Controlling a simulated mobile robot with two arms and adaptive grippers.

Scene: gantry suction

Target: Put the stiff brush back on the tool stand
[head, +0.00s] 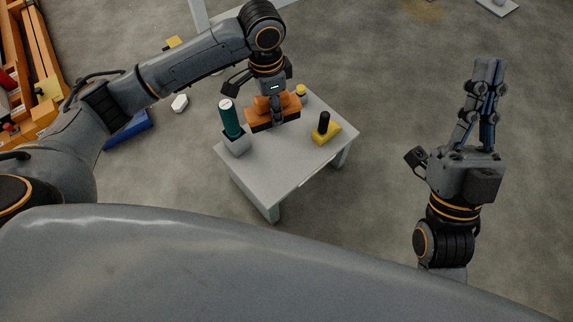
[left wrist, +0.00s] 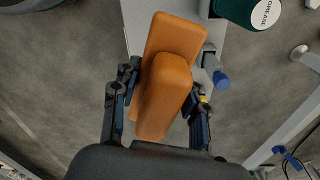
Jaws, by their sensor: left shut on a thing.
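The orange brush (head: 273,118), a block with a raised grip on top, is at the back left edge of the small grey stand (head: 283,165). My left gripper (head: 275,100) is above it, shut on the grip. In the left wrist view the brush (left wrist: 168,85) sits between the two fingers (left wrist: 160,105), over the edge of the grey top. Its underside is hidden, and I cannot tell whether it touches the stand. My right gripper (head: 487,70) is off to the right of the stand, empty, with its fingers together.
A yellow block with a black knob (head: 326,130) is at the right. A small yellow knob (head: 300,91) is at the back. The front middle of the top is clear.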

